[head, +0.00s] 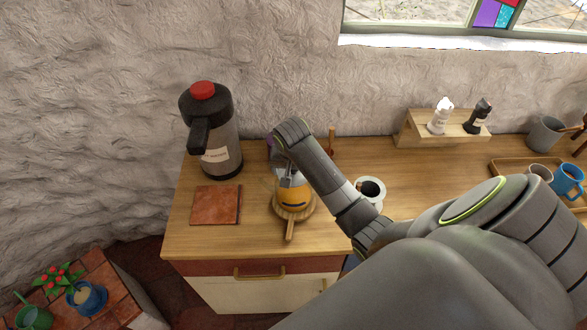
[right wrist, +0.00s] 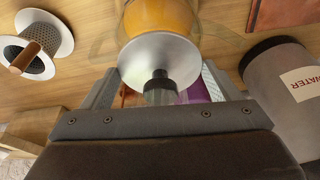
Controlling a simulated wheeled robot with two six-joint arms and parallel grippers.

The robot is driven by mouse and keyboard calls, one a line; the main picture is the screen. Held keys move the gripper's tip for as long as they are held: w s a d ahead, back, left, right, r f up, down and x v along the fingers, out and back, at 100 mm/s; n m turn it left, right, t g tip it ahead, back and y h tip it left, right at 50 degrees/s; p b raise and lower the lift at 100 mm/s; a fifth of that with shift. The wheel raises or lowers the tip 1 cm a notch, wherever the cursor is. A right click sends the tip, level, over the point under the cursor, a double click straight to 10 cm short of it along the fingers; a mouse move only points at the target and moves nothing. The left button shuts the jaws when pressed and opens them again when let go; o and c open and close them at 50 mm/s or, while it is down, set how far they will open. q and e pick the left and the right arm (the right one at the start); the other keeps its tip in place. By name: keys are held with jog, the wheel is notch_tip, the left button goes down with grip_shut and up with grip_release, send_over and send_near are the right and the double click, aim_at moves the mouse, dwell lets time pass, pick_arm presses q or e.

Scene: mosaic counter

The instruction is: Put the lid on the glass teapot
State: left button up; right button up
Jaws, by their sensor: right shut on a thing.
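The glass teapot (head: 294,198) with orange tea stands on the wooden counter, its wooden handle (head: 290,230) toward the front. Its orange body (right wrist: 160,15) also shows at the top of the right wrist view. My right gripper (head: 287,174) is over the teapot and pointing down. It is shut on the lid (right wrist: 160,58), a pale metal disc with a dark knob (right wrist: 160,88) between the fingers. The lid overlaps the teapot's top in the right wrist view; I cannot tell whether it touches the rim. My left gripper is not in view.
A water dispenser flask (head: 222,150) stands left of the teapot, behind a terracotta tile (head: 215,204). A white cup-like strainer (head: 371,188) is to the right. A wooden riser with shakers (head: 412,126) and a tray with mugs (head: 510,165) are farther right. A purple thing (right wrist: 197,92) is partly hidden.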

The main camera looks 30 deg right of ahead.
jog(key=shift+f, duration=0.55)
dwell(1.0)
jog(key=o, duration=0.9)
jog(key=shift+r, duration=3.55)
